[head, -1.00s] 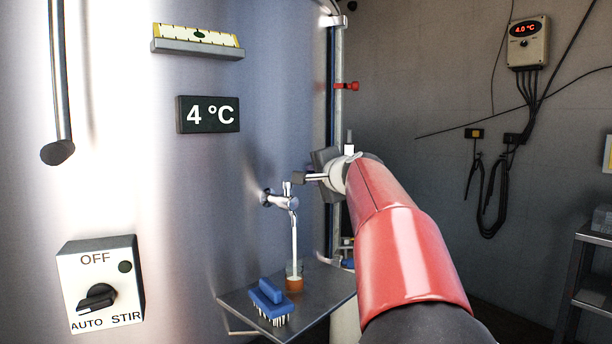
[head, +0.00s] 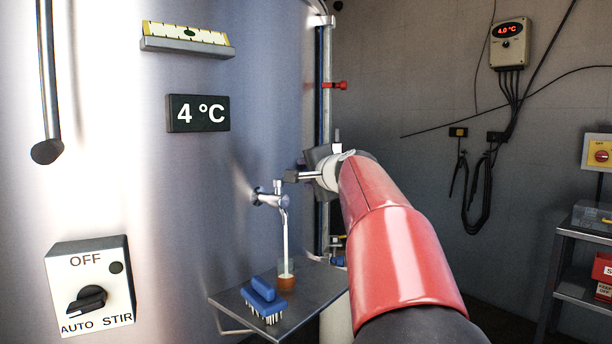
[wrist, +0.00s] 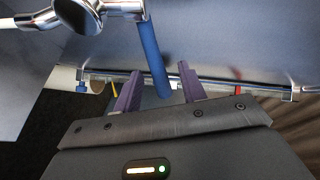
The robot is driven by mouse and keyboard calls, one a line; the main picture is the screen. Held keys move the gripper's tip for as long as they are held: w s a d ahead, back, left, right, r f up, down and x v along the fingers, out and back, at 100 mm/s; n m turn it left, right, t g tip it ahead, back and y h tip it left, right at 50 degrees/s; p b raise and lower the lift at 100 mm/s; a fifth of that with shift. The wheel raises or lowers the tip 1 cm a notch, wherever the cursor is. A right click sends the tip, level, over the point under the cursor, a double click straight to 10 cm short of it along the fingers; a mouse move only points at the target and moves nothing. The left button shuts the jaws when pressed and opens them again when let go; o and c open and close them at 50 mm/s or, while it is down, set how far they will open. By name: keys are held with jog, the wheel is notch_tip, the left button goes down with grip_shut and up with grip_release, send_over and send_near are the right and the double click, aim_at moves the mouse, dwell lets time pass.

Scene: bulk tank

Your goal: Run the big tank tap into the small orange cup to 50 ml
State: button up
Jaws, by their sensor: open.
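The chrome tap (head: 270,197) sticks out of the big steel tank (head: 235,130), and a pale stream (head: 286,235) runs straight down from its spout. The stream enters the small cup (head: 286,282) on the shelf below. The cup looks orange low down and clear above; its fill level cannot be read. My gripper (head: 308,168) is just right of the tap's top. In the wrist view, my open gripper (wrist: 159,75) has its purple fingers on either side of a blue bar (wrist: 150,50) that joins the chrome tap (wrist: 75,14). Whether a finger touches the bar is unclear.
A blue brush (head: 263,300) lies beside the cup on the small metal shelf (head: 315,290). A switch box (head: 90,285) and a 4 °C display (head: 198,113) are on the tank. A rack (head: 567,262) stands at the right.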

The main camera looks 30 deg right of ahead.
jog(key=s+b, duration=0.1)
jog(key=s, duration=0.5)
jog(key=shift+s+a+r, duration=0.2)
jog(key=shift+a+r, duration=0.05)
jog(key=shift+r, duration=0.2)
dwell(7.0)
